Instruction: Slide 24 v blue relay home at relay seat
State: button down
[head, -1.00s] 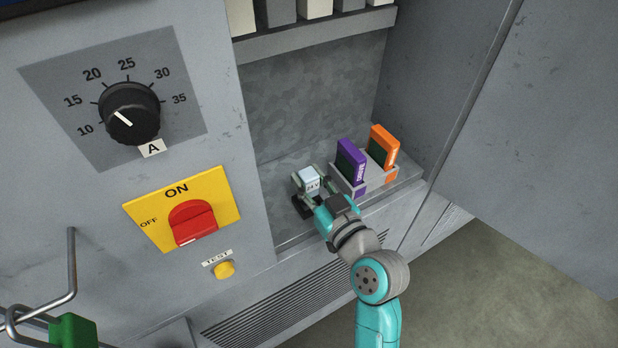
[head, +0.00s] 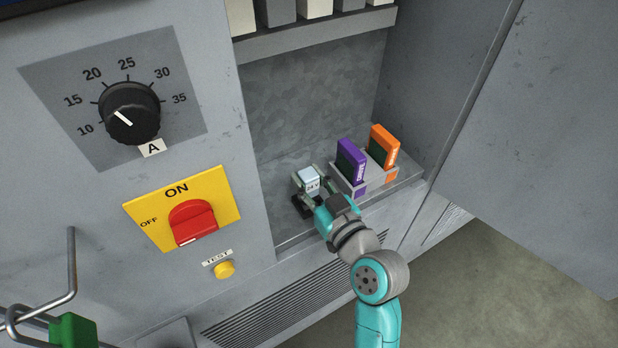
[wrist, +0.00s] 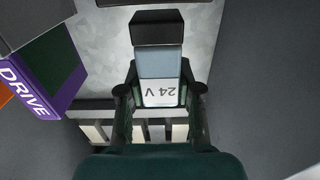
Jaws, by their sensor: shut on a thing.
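The 24 V relay (head: 309,178) is a pale blue block with a white label. My gripper (head: 313,187) is shut on it, low in the cabinet recess. In the wrist view the relay (wrist: 160,66) sits between the two fingers of my gripper (wrist: 160,97), its "24 V" label upside down. A black block (wrist: 157,28) shows at the relay's far end in the wrist view. A black base (head: 301,206) shows under the gripper in the head view, likely the relay seat. I cannot tell how deep the relay sits in it.
A purple "DRIVE" module (head: 352,160) and an orange module (head: 384,146) stand in grey holders to the right of my gripper. A row of blocks (head: 314,8) hangs on a ledge above. A red switch (head: 193,222) and black dial (head: 131,113) are on the left panel.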

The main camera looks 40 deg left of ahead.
aim_at(313, 195)
jog(key=shift+f, duration=1.6)
jog(key=c, duration=0.7)
grip_release()
jog(key=v, duration=1.2)
